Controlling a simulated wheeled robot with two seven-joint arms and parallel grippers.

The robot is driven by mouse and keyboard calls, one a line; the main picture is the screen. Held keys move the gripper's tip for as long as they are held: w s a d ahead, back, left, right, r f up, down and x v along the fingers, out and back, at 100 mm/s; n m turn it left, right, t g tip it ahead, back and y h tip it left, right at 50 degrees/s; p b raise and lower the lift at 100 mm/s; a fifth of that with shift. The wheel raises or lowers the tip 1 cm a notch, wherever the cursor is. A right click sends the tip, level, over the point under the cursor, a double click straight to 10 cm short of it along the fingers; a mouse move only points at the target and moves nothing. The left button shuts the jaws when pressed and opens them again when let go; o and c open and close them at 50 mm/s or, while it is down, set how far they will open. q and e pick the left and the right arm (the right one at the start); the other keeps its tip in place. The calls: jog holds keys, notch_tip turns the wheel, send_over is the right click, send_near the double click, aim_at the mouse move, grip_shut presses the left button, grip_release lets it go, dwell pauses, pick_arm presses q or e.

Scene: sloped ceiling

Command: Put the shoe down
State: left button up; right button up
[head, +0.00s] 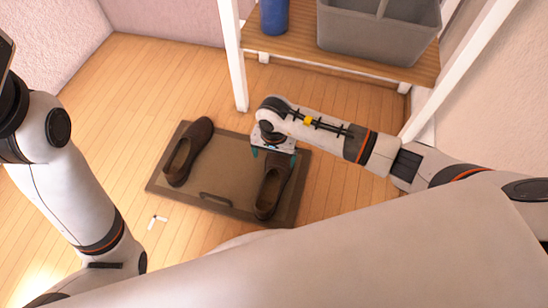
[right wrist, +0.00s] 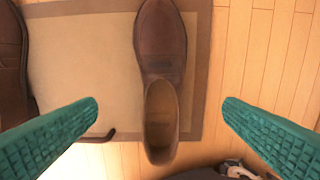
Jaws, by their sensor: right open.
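Two brown shoes rest on a tan mat with a dark border (head: 225,178). The left shoe (head: 188,152) lies on the mat's left part; its edge also shows in the right wrist view (right wrist: 14,70). The right shoe (head: 271,187) lies near the mat's right edge, and the right wrist view shows it (right wrist: 160,60) with its opening toward the bottom. My right gripper (head: 274,153) is above the right shoe. Its teal fingers (right wrist: 160,108) are wide apart on either side of the shoe, touching nothing. My left arm shows at the left, but its gripper is out of view.
A white-framed shelf with a wooden board (head: 345,62) stands behind my right arm. It holds a grey caddy (head: 375,38) and a blue cylinder (head: 274,15). A small white object (head: 157,221) lies on the floor left of the mat. The wooden floor at left is mostly clear.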

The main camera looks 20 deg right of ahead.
jog(key=shift+r, duration=0.95)
jog(key=shift+a, duration=0.1)
